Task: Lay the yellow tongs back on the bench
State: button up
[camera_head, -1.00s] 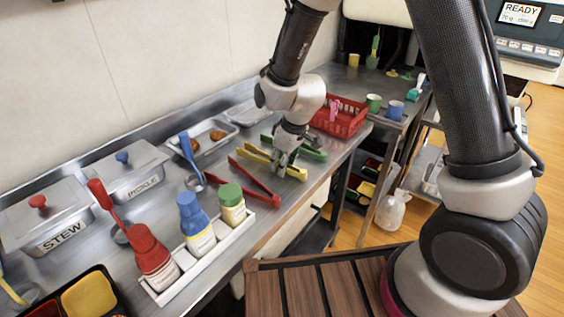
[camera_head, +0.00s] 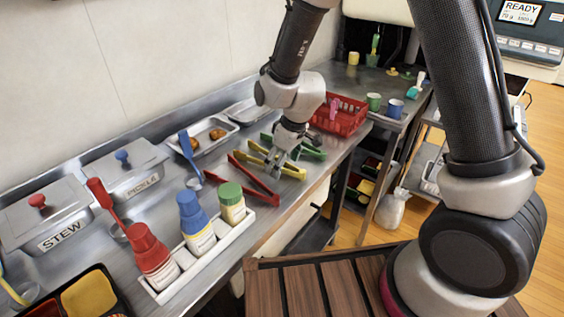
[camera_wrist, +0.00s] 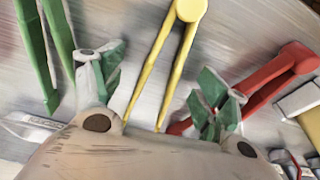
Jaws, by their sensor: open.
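The yellow tongs (camera_head: 291,173) lie on the metal bench (camera_head: 240,222) between the red tongs (camera_head: 254,180) and the green tongs (camera_head: 309,152). My gripper (camera_head: 282,165) is open just above the yellow tongs. In the wrist view, the yellow tongs (camera_wrist: 165,62) run between my two spread fingers (camera_wrist: 160,85), with the hinge end away from me and their near ends hidden behind my gripper. The red tongs (camera_wrist: 270,75) pass by the right finger and the green tongs (camera_wrist: 42,50) lie left of the left finger.
A red basket (camera_head: 341,116) stands beyond the tongs. A white rack (camera_head: 205,258) with several bottles is nearer along the bench's front edge. A metal tray (camera_head: 217,126) with food sits behind. A wooden slatted surface (camera_head: 330,280) lies in front.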

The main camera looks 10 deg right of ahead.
jog(key=v, duration=1.1)
jog(key=s+d+r+m+t, duration=0.1)
jog(key=s+d+r+m, duration=0.2)
jog(key=s+d+r, duration=0.2)
jog(key=s+d+r+m+h, duration=0.1)
jog(key=s+d+r+m, duration=0.2)
jog(key=s+d+r, duration=0.2)
jog(key=s+d+r+m+t+h, duration=0.1)
jog(key=s+d+r+m, duration=0.2)
jog(key=s+d+r, duration=0.3)
jog(key=s+d, duration=0.4)
jog(key=d, duration=0.6)
jog(key=shift+m+t, duration=0.3)
jog(key=shift+m, duration=0.1)
jog(key=shift+w+d, duration=0.1)
